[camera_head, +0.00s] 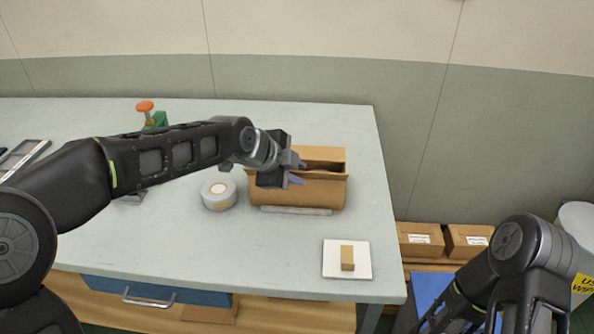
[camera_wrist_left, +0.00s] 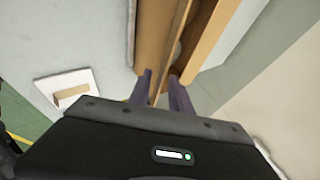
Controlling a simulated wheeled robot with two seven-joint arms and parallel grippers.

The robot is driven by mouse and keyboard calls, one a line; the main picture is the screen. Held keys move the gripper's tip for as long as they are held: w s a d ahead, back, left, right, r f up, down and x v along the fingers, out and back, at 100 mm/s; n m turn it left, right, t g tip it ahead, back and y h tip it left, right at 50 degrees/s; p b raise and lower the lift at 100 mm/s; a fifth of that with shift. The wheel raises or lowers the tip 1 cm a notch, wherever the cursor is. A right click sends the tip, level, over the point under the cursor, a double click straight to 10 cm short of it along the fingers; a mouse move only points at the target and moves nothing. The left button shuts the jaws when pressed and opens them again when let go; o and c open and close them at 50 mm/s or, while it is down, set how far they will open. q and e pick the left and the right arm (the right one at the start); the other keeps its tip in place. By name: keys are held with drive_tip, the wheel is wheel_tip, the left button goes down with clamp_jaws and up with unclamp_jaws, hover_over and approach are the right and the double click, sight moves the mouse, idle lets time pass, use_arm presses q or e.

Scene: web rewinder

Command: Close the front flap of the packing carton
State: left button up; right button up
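The brown packing carton (camera_head: 325,194) stands on the bench near its right end. A back panel (camera_head: 322,153) rises above a dark opening, and a narrow brown strip runs along the top front edge. I cannot tell the front flap's exact angle. My left gripper (camera_head: 298,172) is at the carton's upper left, its two purple-grey fingers apart. In the left wrist view, the fingers (camera_wrist_left: 162,82) point at the carton (camera_wrist_left: 152,30), with a brown panel edge between or just beyond them; contact is unclear. My right arm is at the lower right, its gripper out of frame.
A tape roll (camera_head: 219,193) lies left of the carton, and a grey bar (camera_head: 296,210) lies before it. A white pad (camera_head: 346,271) with a tan block (camera_head: 347,258) is near the front right. Two small boxes (camera_head: 421,239) stand beyond the bench's right edge.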

use_arm(q)
drive_tip(key=shift+c, duration=0.6)
clamp_jaws()
idle(0.9)
